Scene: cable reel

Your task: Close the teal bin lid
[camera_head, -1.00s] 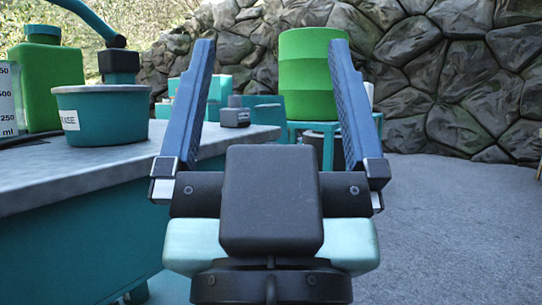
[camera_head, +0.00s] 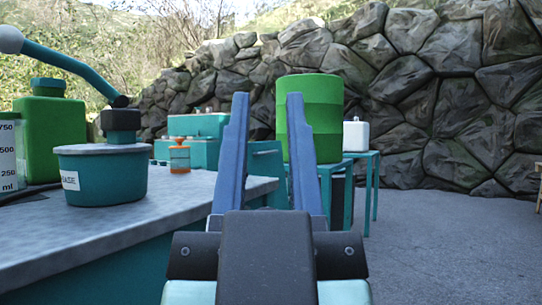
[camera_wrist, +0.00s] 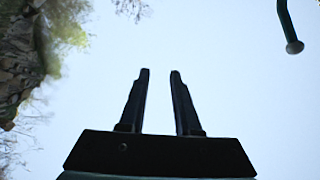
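My gripper (camera_head: 268,97) points up and away in the middle of the head view. Its two blue fingers are parted with nothing between them. The wrist view also shows the gripper (camera_wrist: 159,72), with only pale sky between its fingers. A teal panel (camera_head: 265,168) stands behind the bench, partly hidden by the left finger. It may belong to the teal bin, but I cannot make out a lid or its position. My gripper is in front of it in the picture, and no contact is visible.
A grey-topped bench (camera_head: 120,225) fills the left, with a teal tub (camera_head: 102,180), a green container (camera_head: 50,135) and an orange jar (camera_head: 179,158). Teal boxes (camera_head: 200,125) stand behind. A green drum (camera_head: 328,115) and a white container (camera_head: 356,135) stand on stands. Paving at right is clear.

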